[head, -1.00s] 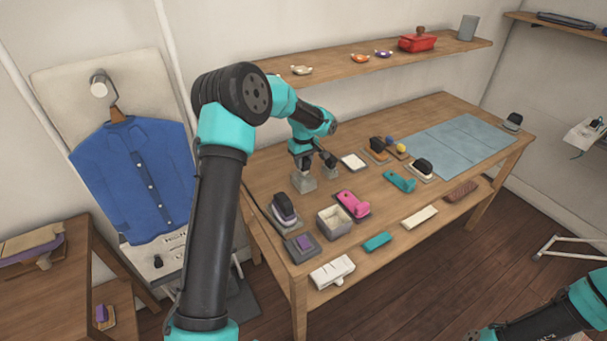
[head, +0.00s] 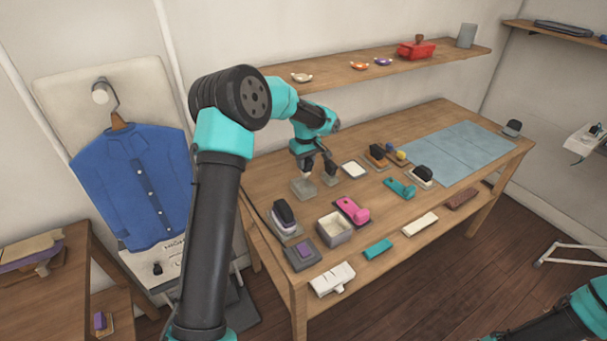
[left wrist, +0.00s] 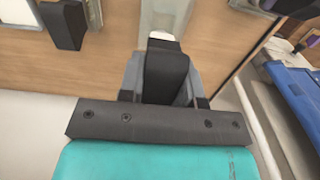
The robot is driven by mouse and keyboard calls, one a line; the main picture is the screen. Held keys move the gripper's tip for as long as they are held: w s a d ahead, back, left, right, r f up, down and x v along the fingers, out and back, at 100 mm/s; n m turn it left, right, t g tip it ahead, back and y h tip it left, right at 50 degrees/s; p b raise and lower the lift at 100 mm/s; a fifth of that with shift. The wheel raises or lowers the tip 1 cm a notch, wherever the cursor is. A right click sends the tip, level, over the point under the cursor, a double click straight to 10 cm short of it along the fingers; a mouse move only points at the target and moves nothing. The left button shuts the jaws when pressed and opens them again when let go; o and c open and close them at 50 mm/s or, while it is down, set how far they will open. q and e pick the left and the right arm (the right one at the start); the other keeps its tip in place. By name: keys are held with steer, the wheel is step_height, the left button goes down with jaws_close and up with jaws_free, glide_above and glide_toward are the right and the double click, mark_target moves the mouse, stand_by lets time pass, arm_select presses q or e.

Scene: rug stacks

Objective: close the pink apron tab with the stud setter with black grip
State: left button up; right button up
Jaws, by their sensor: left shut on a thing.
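My left gripper (head: 306,167) is over a grey block (head: 303,189) at the back left of the table. In the left wrist view, its jaws (left wrist: 162,95) are shut on a black grip (left wrist: 165,70), which looks like the stud setter; a pale tip shows past it. Whether the tool's end is clear of the block is too small to tell. The pink apron tab (head: 349,208) lies on a dark base nearer the front edge, its rounded end to the right. Part of my right arm shows at the lower right; its gripper is out of view.
Another dark-gripped tool (head: 330,173) stands right beside the gripper. A white pad (head: 354,169), a teal tab (head: 399,188) and a grey box (head: 335,231) lie around. A purple-banded black tool (head: 284,214) stands at left. The blue mat (head: 455,150) is bare.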

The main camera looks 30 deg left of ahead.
arm_select(q)
steer(key=d+r, duration=0.2)
steer(key=d, duration=1.4)
steer(key=shift+w+d, duration=0.15)
steer(key=shift+w, duration=0.2)
steer(key=shift+f, duration=0.2)
steer(key=shift+f, duration=2.65)
steer(key=shift+f, duration=1.15)
steer(key=shift+r, duration=0.8)
